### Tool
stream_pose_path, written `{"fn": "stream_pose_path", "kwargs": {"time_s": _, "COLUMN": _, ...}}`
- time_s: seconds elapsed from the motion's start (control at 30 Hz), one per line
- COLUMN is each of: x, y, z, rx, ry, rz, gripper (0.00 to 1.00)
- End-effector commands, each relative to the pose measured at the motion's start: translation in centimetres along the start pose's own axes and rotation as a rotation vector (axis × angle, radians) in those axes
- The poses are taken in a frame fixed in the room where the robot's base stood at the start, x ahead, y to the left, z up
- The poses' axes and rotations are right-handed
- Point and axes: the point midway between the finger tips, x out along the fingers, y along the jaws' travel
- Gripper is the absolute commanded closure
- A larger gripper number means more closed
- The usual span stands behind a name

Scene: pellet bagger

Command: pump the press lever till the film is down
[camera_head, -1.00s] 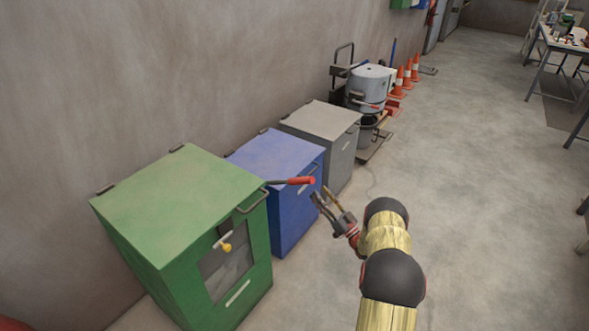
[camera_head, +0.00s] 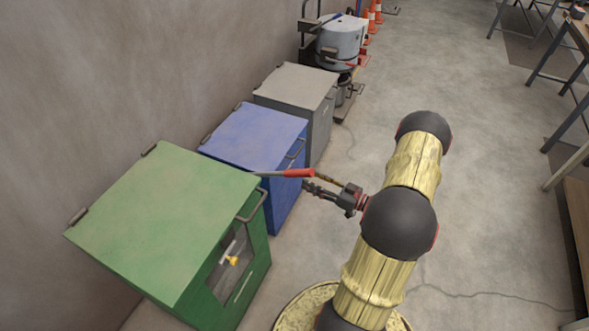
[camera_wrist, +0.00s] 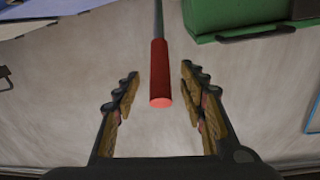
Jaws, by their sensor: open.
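The press lever is a grey bar with a red grip (camera_head: 298,173) that sticks out from the front top of the green press box (camera_head: 165,215), roughly level. In the wrist view the red grip (camera_wrist: 160,75) lies between my open fingers, its end facing the camera, with a gap on both sides. My gripper (camera_head: 311,182) is open and empty, close by the grip's end; it also shows in the wrist view (camera_wrist: 158,85). I cannot tell whether the grip is fully between the fingers in depth. The film is not clearly visible; the front window (camera_head: 230,268) looks grey.
A blue box (camera_head: 255,138) and a grey box (camera_head: 297,85) stand beyond the green one along the wall. The floor (camera_head: 480,190) to the right is open; tables stand further right.

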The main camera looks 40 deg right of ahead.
Motion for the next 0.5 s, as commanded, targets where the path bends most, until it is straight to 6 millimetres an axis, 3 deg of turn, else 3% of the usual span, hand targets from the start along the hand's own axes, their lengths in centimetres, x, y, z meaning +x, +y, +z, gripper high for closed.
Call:
{"fn": "stream_pose_path", "kwargs": {"time_s": 0.3, "x": 5.0, "y": 0.0, "z": 0.1, "rx": -0.002, "ry": 0.000, "rz": -0.004, "gripper": 0.58}}
{"fn": "stream_pose_path", "kwargs": {"time_s": 0.5, "x": 6.6, "y": 0.1, "z": 0.1, "rx": -0.001, "ry": 0.001, "rz": 0.000, "gripper": 0.58}}
